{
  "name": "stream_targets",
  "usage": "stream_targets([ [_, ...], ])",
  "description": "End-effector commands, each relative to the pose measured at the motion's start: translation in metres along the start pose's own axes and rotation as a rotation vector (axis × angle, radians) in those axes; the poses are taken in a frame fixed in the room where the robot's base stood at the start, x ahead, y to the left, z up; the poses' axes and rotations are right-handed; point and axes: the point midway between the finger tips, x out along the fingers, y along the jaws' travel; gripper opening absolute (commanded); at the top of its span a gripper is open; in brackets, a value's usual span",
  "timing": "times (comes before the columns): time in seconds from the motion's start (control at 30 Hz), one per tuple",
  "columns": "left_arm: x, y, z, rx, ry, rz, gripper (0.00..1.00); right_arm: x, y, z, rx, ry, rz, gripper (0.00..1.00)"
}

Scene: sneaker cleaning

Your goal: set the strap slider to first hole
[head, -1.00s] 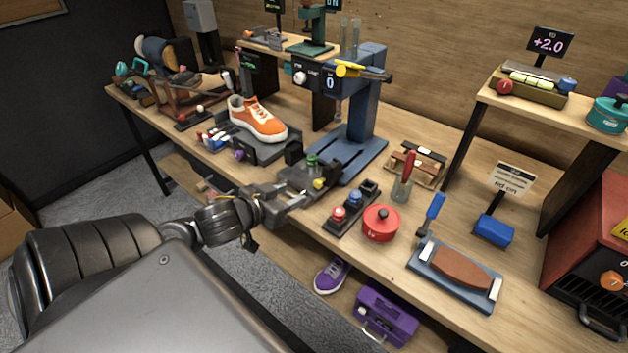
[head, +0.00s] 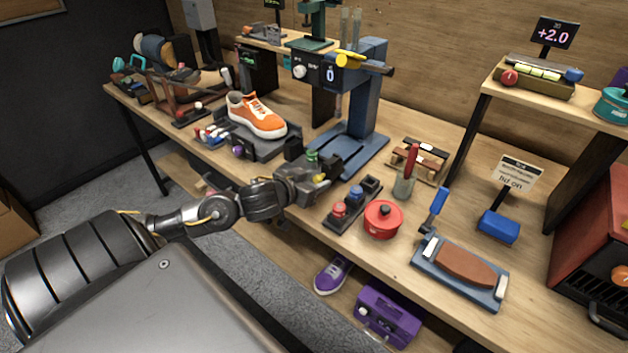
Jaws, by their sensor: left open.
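My left gripper (head: 297,190) reaches in from the left and is at the front edge of the bench, open. Its fingers are dark and partly lost against a small grey fixture (head: 311,172) with a green knob (head: 312,157) and a yellow knob (head: 320,177). I cannot tell whether they touch it. No part is clearly recognisable as the strap slider or its holes; a wooden frame with dark bands (head: 420,158) stands farther back to the right. My right gripper is not in view.
Right of the gripper are a block with red and blue knobs (head: 351,204), a red pot (head: 383,219) and a cup with a red-handled tool (head: 404,186). An orange sneaker (head: 257,117) sits left. A blue press (head: 363,110) stands behind.

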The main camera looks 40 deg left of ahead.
Motion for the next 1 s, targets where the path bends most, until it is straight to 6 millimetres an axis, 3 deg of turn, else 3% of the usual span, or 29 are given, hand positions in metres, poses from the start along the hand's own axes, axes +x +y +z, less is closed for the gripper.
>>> stream_targets([
  [0.3,0.002,0.000,0.000,0.000,0.000,0.001,0.44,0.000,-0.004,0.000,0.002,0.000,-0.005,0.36],
  [0.63,0.002,0.000,0.000,0.000,0.000,0.000,0.01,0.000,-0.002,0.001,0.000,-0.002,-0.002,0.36],
  [0.83,0.002,0.001,0.000,-0.001,0.000,0.001,0.00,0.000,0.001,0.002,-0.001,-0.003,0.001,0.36],
  [1.0,0.003,0.020,0.001,-0.007,0.003,0.001,0.00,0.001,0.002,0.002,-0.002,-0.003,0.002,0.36],
])
